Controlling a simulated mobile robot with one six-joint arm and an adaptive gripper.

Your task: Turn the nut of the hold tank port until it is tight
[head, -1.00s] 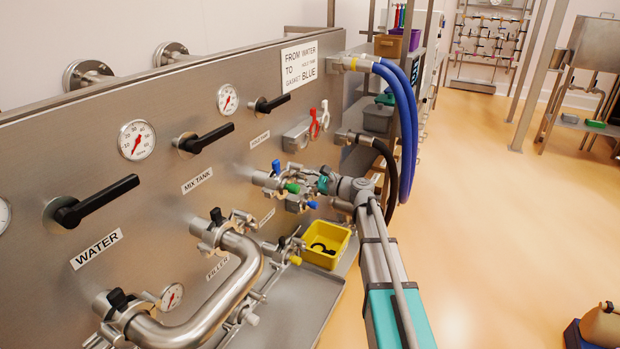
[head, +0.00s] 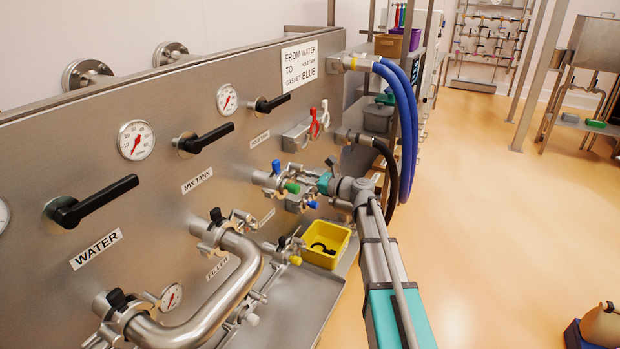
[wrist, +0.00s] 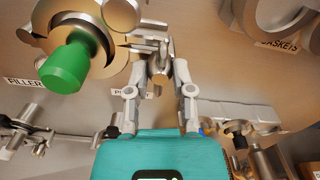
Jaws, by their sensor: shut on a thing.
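My gripper (head: 302,183) is at a port on the steel panel, beside fittings with blue and green ends. In the wrist view its two fingers (wrist: 159,72) close on a small metal nut (wrist: 158,66). Metal clamp parts lie just beyond it. A green-ended fitting (wrist: 68,68) sits to the left, in front of a round metal port. The same green end (head: 292,187) shows in the head view, close to the fingers. The gripper partly hides the nut and clamp in the head view, and how tight the nut is cannot be seen.
A bent steel pipe (head: 205,298) joins ports at the lower left. A yellow bin (head: 327,246) with dark rings stands below my gripper. Blue hoses (head: 405,120) and a black hose (head: 388,165) hang to the right. Black valve handles (head: 96,200) project from the panel.

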